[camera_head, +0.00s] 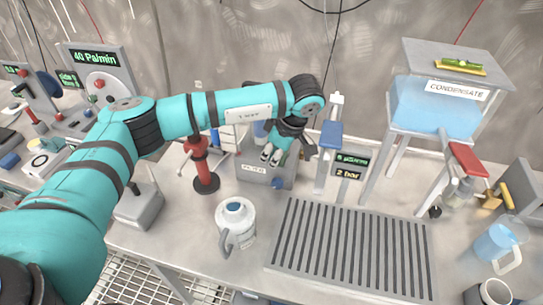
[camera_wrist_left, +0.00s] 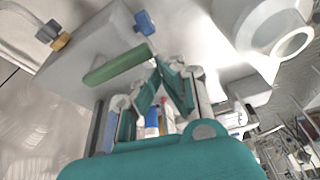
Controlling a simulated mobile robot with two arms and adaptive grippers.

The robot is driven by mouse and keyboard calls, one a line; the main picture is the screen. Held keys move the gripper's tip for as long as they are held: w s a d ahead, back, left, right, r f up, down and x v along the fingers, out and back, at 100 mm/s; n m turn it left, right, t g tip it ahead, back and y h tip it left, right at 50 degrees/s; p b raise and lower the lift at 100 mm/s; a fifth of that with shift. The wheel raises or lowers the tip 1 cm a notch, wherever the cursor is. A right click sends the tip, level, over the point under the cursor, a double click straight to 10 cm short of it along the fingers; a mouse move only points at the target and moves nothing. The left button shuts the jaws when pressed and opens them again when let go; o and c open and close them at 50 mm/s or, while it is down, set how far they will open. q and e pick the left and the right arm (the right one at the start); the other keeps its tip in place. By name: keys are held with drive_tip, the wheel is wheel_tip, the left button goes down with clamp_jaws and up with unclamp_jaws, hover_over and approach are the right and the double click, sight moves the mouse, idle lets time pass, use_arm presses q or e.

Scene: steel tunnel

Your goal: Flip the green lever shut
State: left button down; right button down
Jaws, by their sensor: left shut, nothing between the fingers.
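A green lever (camera_wrist_left: 118,64) shows in the left wrist view as a flat green bar lying against a grey box (camera_wrist_left: 85,45). A blue knob (camera_wrist_left: 145,22) sits on the same box. My left gripper (camera_wrist_left: 158,66) is shut and empty, its fingertips close by the lever's end; I cannot tell whether they touch. In the head view my left gripper (camera_head: 271,156) points down at the labelled grey box (camera_head: 250,173), and the lever is hidden there by the gripper. The blue knob (camera_head: 277,182) shows at the box's front. My right gripper is not in view.
A red stand (camera_head: 202,170) is left of the box and a white jug (camera_head: 236,222) in front. A slotted tray (camera_head: 350,245) lies to the right.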

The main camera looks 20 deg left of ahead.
use_arm(q)
wheel_tip(320, 180, up, 10)
idle(0.5)
